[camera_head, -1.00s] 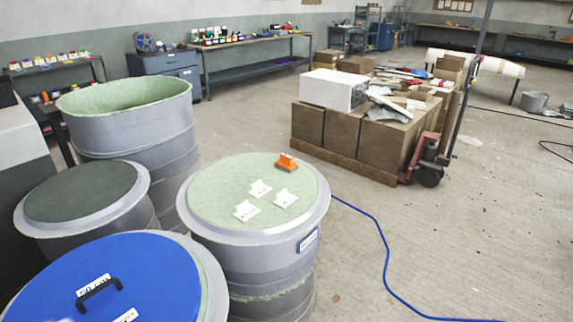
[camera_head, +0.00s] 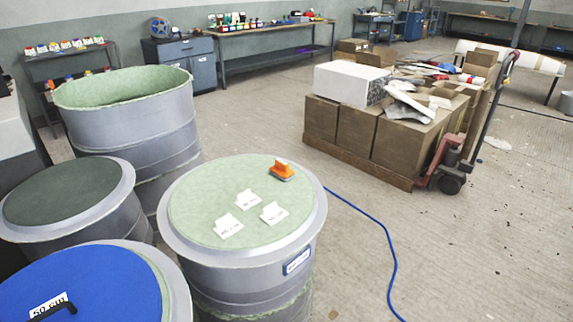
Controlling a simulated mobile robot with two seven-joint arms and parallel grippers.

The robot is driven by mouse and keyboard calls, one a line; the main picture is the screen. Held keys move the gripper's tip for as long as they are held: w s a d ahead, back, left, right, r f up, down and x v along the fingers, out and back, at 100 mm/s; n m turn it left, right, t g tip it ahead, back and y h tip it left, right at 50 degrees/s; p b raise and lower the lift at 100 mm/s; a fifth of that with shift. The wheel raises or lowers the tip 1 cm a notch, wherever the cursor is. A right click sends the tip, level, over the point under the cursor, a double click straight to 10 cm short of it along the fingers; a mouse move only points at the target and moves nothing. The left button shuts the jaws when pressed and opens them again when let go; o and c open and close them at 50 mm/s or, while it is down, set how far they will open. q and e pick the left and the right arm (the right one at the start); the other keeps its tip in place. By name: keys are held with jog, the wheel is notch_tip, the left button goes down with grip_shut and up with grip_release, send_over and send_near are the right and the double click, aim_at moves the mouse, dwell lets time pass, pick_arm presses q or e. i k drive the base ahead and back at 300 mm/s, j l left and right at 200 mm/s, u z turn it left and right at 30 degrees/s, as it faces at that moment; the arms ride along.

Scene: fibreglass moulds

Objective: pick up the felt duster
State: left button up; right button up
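The felt duster (camera_head: 282,171) looks like a small block with an orange top and a darker grey underside. It lies near the far right edge of the pale green top of a grey round mould (camera_head: 185,240). Three white labels or cards (camera_head: 248,198) stand on the same top, in front of the duster and to its left. Nothing covers the duster. Neither of my grippers shows in the head view.
A blue-topped mould (camera_head: 90,290) with a black handle and a dark-topped mould (camera_head: 125,190) stand left. An open tall mould (camera_head: 170,125) stands behind. A pallet of boxes (camera_head: 345,135) stands right. A blue hose (camera_head: 387,245) crosses the otherwise mostly clear floor.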

aim_at(281, 170)
jog(key=i+l+u, duration=0.1)
jog(key=i+l, duration=0.5)
jog(key=l, duration=0.2)
jog(key=i+l+u, duration=0.15)
jog(key=i+l, duration=0.4)
jog(key=l, duration=0.3)
jog(key=i+u, duration=0.05)
